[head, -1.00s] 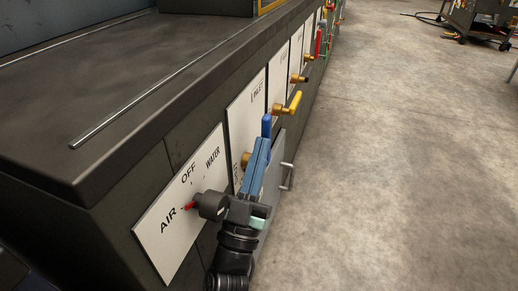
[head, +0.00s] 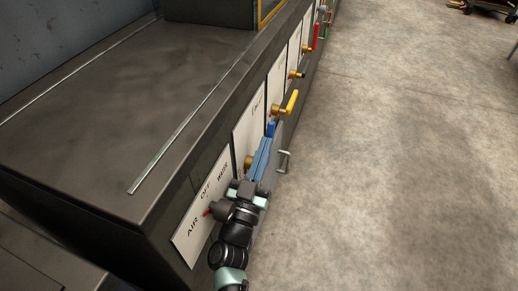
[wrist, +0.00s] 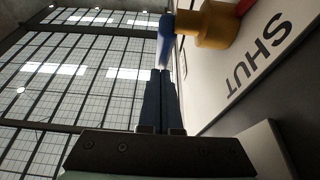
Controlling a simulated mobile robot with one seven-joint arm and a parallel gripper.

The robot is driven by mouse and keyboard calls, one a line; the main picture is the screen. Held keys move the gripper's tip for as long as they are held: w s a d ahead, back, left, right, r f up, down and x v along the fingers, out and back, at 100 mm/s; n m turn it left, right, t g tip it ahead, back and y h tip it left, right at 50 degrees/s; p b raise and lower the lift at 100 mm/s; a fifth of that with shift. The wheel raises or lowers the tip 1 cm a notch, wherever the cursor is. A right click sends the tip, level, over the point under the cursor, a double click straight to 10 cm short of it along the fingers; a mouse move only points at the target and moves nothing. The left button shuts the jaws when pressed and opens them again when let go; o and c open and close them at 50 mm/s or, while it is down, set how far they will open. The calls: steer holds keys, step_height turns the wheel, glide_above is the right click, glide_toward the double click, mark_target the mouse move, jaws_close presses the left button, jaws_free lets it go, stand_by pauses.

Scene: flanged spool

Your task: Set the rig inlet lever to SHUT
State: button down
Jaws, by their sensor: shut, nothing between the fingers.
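The inlet lever is a blue handle (head: 270,128) on a brass valve body (head: 249,162), mounted on a white panel on the bench front. In the wrist view the blue handle (wrist: 166,40) hangs from the brass body (wrist: 207,25), and the word SHUT (wrist: 258,50) is printed on the panel at the right. My gripper (head: 267,142) is shut and empty, with its blue fingers together. In the wrist view its fingertips (wrist: 160,75) lie just short of the handle's free end. I cannot tell whether they touch it. In the head view the fingers partly hide the valve.
A selector panel marked AIR, OFF, WATER (head: 190,228) with a red-tipped knob (head: 207,212) is beside my arm. A yellow-handled valve (head: 288,104) and a red-handled valve (head: 313,38) sit farther along. A metal pull handle (head: 285,160) juts out. The floor at right (head: 410,170) is clear.

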steer(key=shift+w+d+r+p, duration=0.1)
steer(key=shift+w+d+p, duration=0.15)
steer(key=shift+w+p, duration=0.45)
steer(key=shift+w+d+p, duration=0.25)
steer(key=shift+w+p, duration=0.2)
steer(key=shift+w, duration=0.3)
steer(key=shift+w+d+f+g+p, duration=0.1)
steer(key=shift+w+f+g+p, duration=0.1)
steer(key=shift+w+g+p, duration=0.35)
steer(key=shift+w+d+f, duration=0.25)
steer(key=shift+w+f, duration=0.2)
steer(key=shift+f, duration=0.2)
steer(key=p+v, duration=0.3)
steer(key=v, duration=1)
steer(key=shift+r+p, duration=0.25)
steer(key=shift+p, duration=0.1)
